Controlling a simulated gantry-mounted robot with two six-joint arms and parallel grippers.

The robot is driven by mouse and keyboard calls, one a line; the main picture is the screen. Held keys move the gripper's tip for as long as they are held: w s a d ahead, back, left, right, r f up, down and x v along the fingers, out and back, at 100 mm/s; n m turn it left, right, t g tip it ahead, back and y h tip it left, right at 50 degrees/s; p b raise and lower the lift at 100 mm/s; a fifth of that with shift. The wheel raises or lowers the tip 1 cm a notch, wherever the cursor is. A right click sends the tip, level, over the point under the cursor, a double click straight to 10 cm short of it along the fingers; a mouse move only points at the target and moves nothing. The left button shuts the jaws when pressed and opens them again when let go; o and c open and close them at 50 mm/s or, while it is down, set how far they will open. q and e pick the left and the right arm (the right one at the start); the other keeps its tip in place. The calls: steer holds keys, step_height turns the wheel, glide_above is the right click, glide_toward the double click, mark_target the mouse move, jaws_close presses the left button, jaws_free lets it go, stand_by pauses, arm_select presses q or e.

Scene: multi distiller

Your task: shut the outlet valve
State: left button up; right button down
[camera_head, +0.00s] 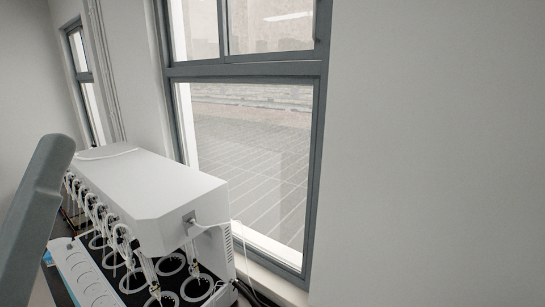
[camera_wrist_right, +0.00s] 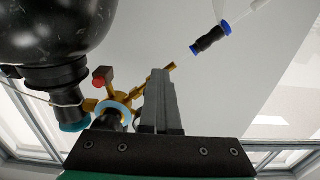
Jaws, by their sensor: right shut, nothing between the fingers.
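In the right wrist view a brass valve (camera_wrist_right: 136,100) with thin arms and a blue-white ring (camera_wrist_right: 113,110) stands left of my right gripper (camera_wrist_right: 160,74). A red block-shaped knob (camera_wrist_right: 102,77) sits on one side of it; I cannot tell for sure which part is the outlet valve handle. The gripper's grey fingers are together and empty, beside the brass parts. A brass tip shows just past the fingertips; whether they touch is unclear. In the head view the white distiller (camera_head: 150,195) stands at lower left, its valves too small to tell apart. My left gripper is not in view.
A dark round flask (camera_wrist_right: 55,30) with a black neck hangs at upper left of the wrist view. A black and blue tube connector (camera_wrist_right: 210,39) is at upper right. In the head view a white power strip (camera_head: 85,275) and looped tubes crowd the distiller's front.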

steer(key=shift+w+a+r+p, duration=0.15)
steer(key=shift+p, duration=0.2)
stand_by(0.5)
steer(key=p+v, duration=0.1)
steer(key=v, duration=0.5)
steer(key=shift+a+f, duration=0.2)
steer(key=shift+f, duration=0.2)
steer(key=w+d+b, duration=0.3)
steer(key=d+b, duration=0.1)
steer(key=d, duration=0.1)
steer(key=shift+w+d+f+b, duration=0.2)
steer(key=shift+w+d+b, duration=0.1)
steer(key=shift+d+b, duration=0.1)
stand_by(0.4)
